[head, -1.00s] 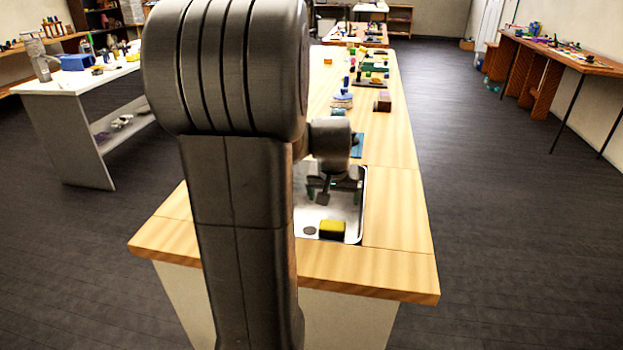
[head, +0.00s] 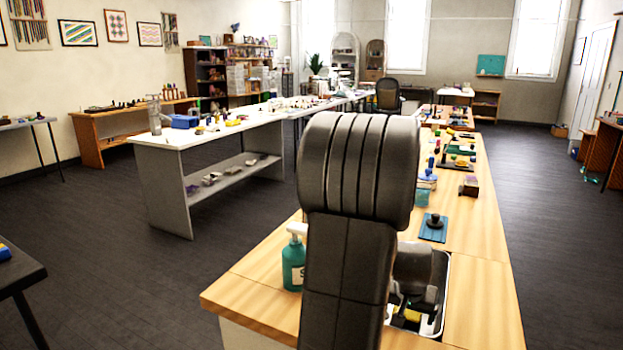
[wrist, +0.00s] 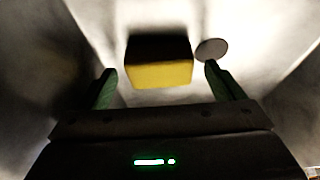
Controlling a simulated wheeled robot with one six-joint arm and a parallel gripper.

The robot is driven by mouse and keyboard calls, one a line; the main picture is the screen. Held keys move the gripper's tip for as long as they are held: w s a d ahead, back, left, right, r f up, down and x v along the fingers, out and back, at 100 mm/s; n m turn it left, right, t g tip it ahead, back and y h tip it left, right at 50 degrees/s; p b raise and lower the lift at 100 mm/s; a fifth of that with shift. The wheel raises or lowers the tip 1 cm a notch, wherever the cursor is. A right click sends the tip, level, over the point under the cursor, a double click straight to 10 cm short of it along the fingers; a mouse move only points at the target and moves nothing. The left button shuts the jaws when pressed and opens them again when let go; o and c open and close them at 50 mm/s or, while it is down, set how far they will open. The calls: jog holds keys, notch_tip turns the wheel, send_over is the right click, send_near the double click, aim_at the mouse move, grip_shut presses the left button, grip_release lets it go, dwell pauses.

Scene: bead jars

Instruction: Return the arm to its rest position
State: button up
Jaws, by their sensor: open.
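My gripper (wrist: 161,82) is open, with its two green fingers spread apart and nothing gripped between them. It points down into a metal sink basin (head: 441,297) set in the wooden counter. A yellow and black sponge (wrist: 160,74) lies on the basin floor beyond the fingers, beside a round grey drain (wrist: 211,50). In the head view only a bit of the yellow sponge (head: 411,315) shows behind my arm. My arm's large dark links hide much of the basin and the gripper's fingertips there.
A teal soap bottle (head: 293,265) stands on the wooden counter (head: 478,240) left of my arm. A blue mat (head: 427,236) with a dark object lies beyond the basin, with several small items farther back. A white table (head: 190,138) stands to the left. Dark floor lies open between.

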jog(key=shift+f, duration=0.45)
jog(key=shift+r, duration=0.15)
jog(key=shift+r, duration=0.1)
notch_tip(320, 180, up, 10)
jog(key=p, duration=0.3)
notch_tip(320, 180, down, 11)
jog(key=b, duration=0.3)
jog(key=shift+r, duration=0.1)
notch_tip(320, 180, up, 13)
jog(key=p, duration=0.9)
jog(key=shift+p, duration=0.4)
